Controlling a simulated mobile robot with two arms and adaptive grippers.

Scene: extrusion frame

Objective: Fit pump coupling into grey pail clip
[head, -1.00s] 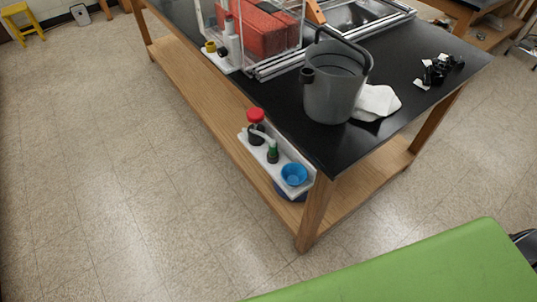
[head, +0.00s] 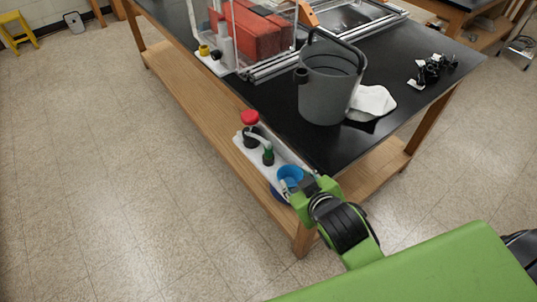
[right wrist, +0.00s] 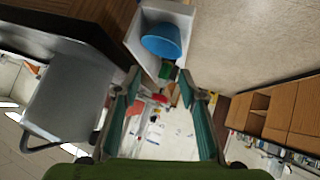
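The grey pail (head: 325,90) stands on the black tabletop, with a dark round clip-like fitting (head: 301,75) on its left side. The pail also shows in the right wrist view (right wrist: 70,100). A white rack (head: 243,150) at the table's side holds a red-capped dark bottle (head: 250,130), a green-and-dark piece (head: 268,155) and a blue cup (head: 290,174). A pale hose runs between the bottle and green piece. I cannot tell which part is the pump coupling. My right gripper (head: 291,186) is at the blue cup's end of the rack; its fingers are apart and empty (right wrist: 155,78). My left gripper is out of view.
A white cloth (head: 374,101) lies beside the pail. Black clips (head: 432,68) lie at the table's right. A clear tank with red blocks (head: 255,35) stands behind. The table's wooden leg (head: 303,238) is near my right arm.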

